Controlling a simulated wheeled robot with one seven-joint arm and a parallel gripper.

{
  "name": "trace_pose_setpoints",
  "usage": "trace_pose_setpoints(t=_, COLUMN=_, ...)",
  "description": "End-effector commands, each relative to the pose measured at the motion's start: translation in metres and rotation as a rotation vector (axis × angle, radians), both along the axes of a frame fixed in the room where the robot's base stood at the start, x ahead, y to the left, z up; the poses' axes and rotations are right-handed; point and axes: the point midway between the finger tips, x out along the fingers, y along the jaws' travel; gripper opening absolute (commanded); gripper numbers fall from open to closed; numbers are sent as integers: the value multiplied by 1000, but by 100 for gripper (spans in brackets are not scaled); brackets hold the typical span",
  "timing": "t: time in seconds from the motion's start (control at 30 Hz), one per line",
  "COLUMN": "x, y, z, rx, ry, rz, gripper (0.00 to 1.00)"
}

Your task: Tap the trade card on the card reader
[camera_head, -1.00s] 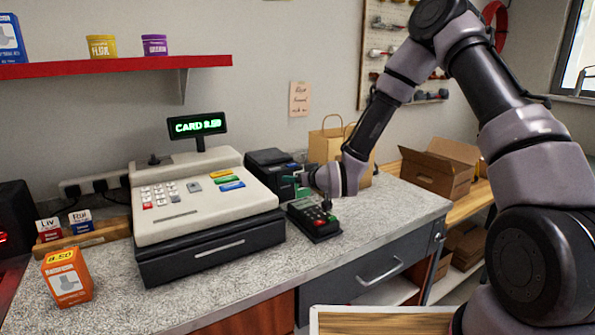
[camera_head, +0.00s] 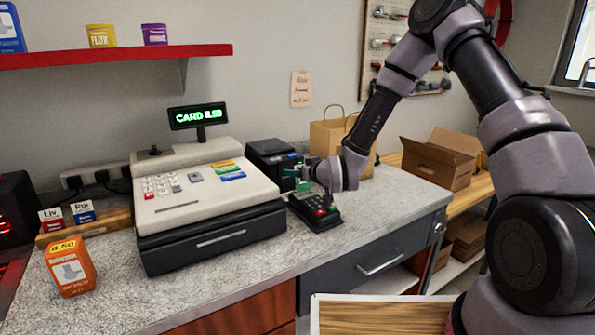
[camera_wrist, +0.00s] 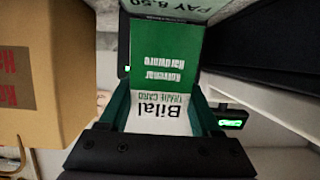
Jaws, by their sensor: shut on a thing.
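My gripper (camera_head: 300,175) is shut on the green and white trade card (camera_wrist: 165,70), printed "Bilal" and "TRADE CARD" in the wrist view. The card also shows as a small green patch in the head view (camera_head: 303,186). The dark card reader (camera_head: 318,211), with red and dark keys, lies on the counter just below my gripper. Its screen (camera_wrist: 180,8) reads "PAY 8.50" at the top of the wrist view, right beyond the card's far end. I cannot tell whether card and reader touch.
The cash register (camera_head: 205,205) stands left of the reader; its display (camera_head: 198,116) reads "CARD 8.50". A black printer-like box (camera_head: 270,155) and a paper bag (camera_head: 328,138) are behind. An orange box (camera_head: 70,267) sits at left. The counter front (camera_head: 250,265) is clear.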

Motion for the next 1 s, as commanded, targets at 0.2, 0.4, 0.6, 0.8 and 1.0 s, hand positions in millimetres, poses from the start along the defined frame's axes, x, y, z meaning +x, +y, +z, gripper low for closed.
trace_pose_setpoints(t=0.2, x=0, y=0, z=-3, rx=0, ry=0, rz=0, gripper=14)
trace_pose_setpoints(t=0.4, x=0, y=0, z=-7, rx=-1, ry=1, rz=0, gripper=14)
trace_pose_setpoints(t=0.6, x=0, y=0, z=-10, rx=0, ry=1, rz=0, gripper=14)
trace_pose_setpoints(t=0.8, x=0, y=0, z=-12, rx=-1, ry=1, rz=0, gripper=14)
trace_pose_setpoints(t=1.0, x=0, y=0, z=-12, rx=-1, ry=1, rz=0, gripper=14)
